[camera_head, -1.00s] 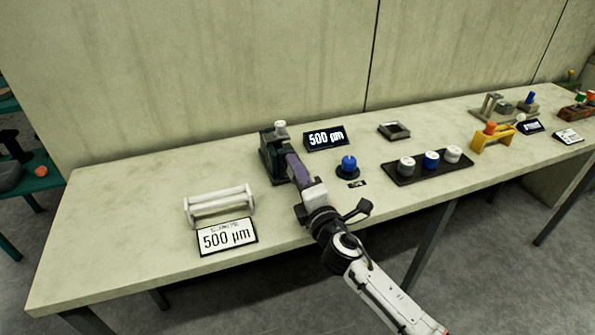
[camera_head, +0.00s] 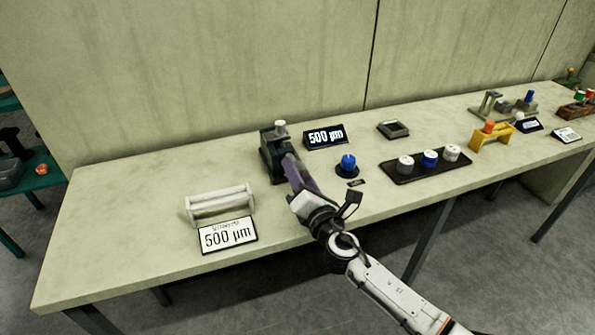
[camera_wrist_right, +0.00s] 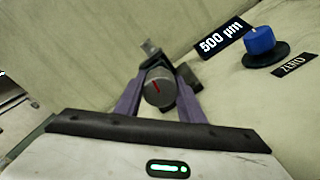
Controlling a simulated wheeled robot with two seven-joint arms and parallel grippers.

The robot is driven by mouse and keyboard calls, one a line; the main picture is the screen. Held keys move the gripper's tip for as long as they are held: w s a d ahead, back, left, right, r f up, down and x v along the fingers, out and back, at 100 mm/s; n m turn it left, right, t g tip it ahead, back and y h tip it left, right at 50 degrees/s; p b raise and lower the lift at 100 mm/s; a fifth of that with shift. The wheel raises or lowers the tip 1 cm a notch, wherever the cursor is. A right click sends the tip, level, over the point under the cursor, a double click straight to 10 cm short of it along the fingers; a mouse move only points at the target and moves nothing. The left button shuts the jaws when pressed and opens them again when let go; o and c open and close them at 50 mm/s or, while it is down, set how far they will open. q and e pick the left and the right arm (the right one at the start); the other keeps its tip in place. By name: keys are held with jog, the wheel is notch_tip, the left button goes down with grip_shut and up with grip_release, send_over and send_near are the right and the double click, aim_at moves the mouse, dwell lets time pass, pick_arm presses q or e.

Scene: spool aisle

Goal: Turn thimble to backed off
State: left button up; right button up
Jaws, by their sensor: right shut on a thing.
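The thimble (camera_wrist_right: 157,92) is a grey round knob with a red line on its face, in the middle of the right wrist view. The red line points up and slightly left. It belongs to a dark green gauge block (camera_head: 268,160) with a pale knob on top, at the back of the bench. My right gripper (camera_wrist_right: 161,98) has its purple fingers on both sides of the thimble, shut on it. In the head view my right gripper (camera_head: 291,168) reaches the block's front and hides the thimble. A display (camera_head: 326,137) beside the block reads 500 µm. My left gripper is not in view.
A blue knob (camera_head: 348,163) on a dark base stands right of the block, with a ZERO label (camera_wrist_right: 294,66). A white roller stand (camera_head: 219,205) and a 500 µm card (camera_head: 228,235) stand front left. A black tray (camera_head: 399,178) with spools lies to the right.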

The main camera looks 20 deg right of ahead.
dwell(0.3)
jog(key=o, duration=1)
jog(key=shift+o, duration=0.2)
jog(key=s, duration=1)
jog(key=shift+s+d, duration=0.2)
